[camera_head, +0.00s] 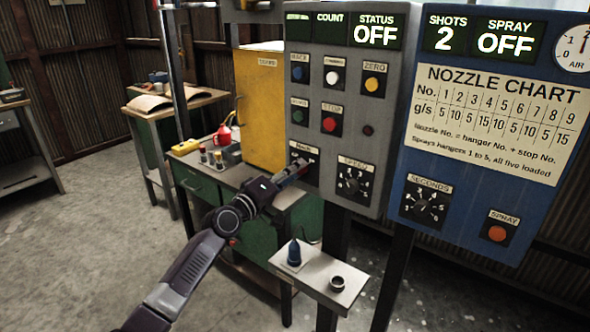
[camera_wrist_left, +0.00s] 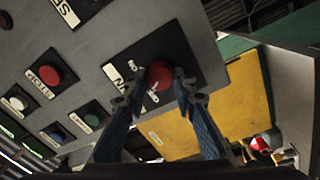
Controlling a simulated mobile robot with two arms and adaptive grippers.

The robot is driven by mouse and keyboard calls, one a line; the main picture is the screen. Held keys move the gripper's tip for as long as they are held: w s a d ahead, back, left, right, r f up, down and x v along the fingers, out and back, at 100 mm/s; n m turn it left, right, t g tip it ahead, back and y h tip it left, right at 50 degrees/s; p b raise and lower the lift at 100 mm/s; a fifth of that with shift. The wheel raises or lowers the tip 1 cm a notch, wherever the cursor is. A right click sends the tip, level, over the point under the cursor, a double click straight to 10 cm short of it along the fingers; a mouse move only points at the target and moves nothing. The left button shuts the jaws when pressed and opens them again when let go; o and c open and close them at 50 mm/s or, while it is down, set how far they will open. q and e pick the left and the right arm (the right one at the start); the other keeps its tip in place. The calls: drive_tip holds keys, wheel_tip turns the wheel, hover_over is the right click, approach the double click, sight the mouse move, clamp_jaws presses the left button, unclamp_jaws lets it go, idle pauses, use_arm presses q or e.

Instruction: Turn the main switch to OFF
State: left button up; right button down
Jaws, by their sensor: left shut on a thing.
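The main switch (camera_head: 311,160) is on a dark plate low on the left of the grey control box (camera_head: 350,100); its label is partly covered by my left gripper. In the left wrist view its red knob (camera_wrist_left: 160,73) sits between my fingertips. My left gripper (camera_head: 299,169) reaches the switch from the left, and its blue-padded fingers (camera_wrist_left: 156,88) are shut on the knob, one on each side. The knob's exact pointing is hard to read. The status display (camera_head: 376,36) on the grey box reads OFF. My right gripper is not in view.
The speed dial (camera_head: 356,184) is just right of the switch; the stop button (camera_head: 329,124) and other buttons are above. A yellow cabinet (camera_head: 262,105) stands left of the box. A blue spray panel (camera_head: 480,190) is at right. A small shelf (camera_head: 318,281) holds a nozzle below.

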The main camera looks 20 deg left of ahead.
use_arm(q)
drive_tip(key=shift+n+p, duration=0.5)
drive_tip(key=shift+n, duration=1.1)
drive_tip(key=shift+f, duration=0.1)
drive_tip(key=o, duration=1.2)
drive_tip(key=shift+c, duration=0.2)
drive_tip(key=v, duration=1.2)
